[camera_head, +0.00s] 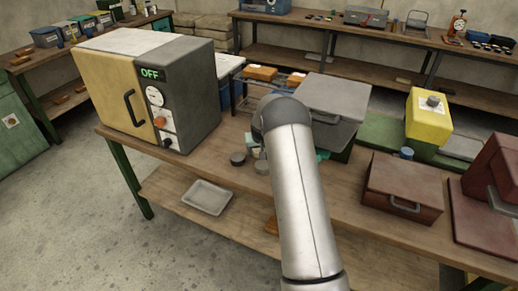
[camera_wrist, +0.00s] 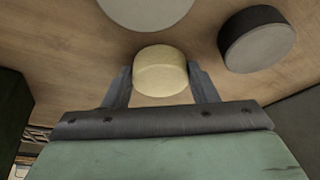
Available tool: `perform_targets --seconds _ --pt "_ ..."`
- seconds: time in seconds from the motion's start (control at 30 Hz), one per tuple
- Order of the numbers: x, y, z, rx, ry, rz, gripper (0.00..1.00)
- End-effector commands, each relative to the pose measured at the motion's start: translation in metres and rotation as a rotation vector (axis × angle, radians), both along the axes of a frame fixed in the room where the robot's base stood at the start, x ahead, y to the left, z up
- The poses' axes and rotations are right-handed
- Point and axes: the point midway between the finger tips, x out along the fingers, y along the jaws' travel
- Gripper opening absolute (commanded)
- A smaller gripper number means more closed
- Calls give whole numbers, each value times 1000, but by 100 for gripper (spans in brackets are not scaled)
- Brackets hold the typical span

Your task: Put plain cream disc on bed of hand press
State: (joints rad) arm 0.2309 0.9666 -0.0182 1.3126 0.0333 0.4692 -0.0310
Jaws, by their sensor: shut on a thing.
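The plain cream disc (camera_wrist: 160,70) is in the wrist view, between the two dark fingers of my gripper (camera_wrist: 160,86). The gripper is shut on the disc, with a finger against each side. The wooden table top shows behind the disc; I cannot tell whether the disc touches it. In the head view my arm hides the gripper and the disc.
A dark grey disc (camera_wrist: 257,39) lies close right of the gripper, and a light grey disc (camera_wrist: 146,8) just beyond it. An oven reading OFF (camera_head: 150,85) stands at the left. A grey lidded box (camera_head: 335,97) is behind my arm, and a red-brown box (camera_head: 403,185) is to its right.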

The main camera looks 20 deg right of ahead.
Motion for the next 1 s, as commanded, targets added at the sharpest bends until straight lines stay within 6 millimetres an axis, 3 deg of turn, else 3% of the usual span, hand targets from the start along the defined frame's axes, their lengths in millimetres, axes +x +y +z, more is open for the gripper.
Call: perform_targets --seconds 0.27,0.3,0.37,0.77,1.0 --pt "0 0 -4 0 0 0 30" --pt "0 0 -2 0 0 0 64" --pt "0 0 -2 0 0 0 75" --pt "-1 0 7 0 -2 0 75" --pt "-19 5 50 -1 -4 0 75"
